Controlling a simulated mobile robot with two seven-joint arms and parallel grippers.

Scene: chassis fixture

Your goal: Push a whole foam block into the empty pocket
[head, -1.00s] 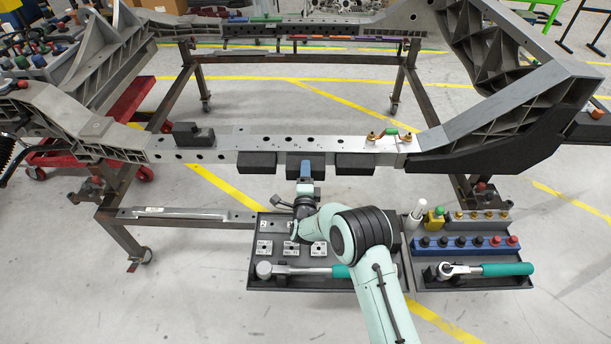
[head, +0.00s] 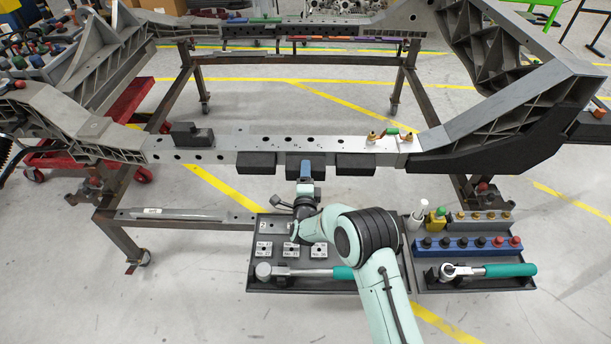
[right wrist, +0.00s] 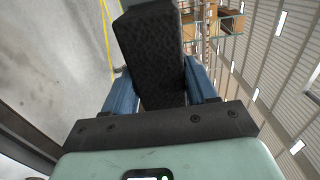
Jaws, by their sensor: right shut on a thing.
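My right gripper (head: 305,171) is at the front face of the grey chassis beam (head: 232,142). Its blue fingers are shut on a black foam block (right wrist: 152,50), which shows between them in the right wrist view. A dark, notched block (head: 191,134) lies on top of the beam at the left. My left gripper is not in view.
A second tray (head: 425,281) holds a ratchet (head: 487,270) and a blue socket rail (head: 468,246). A green-handled fixture (head: 390,133) stands on the beam at right.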

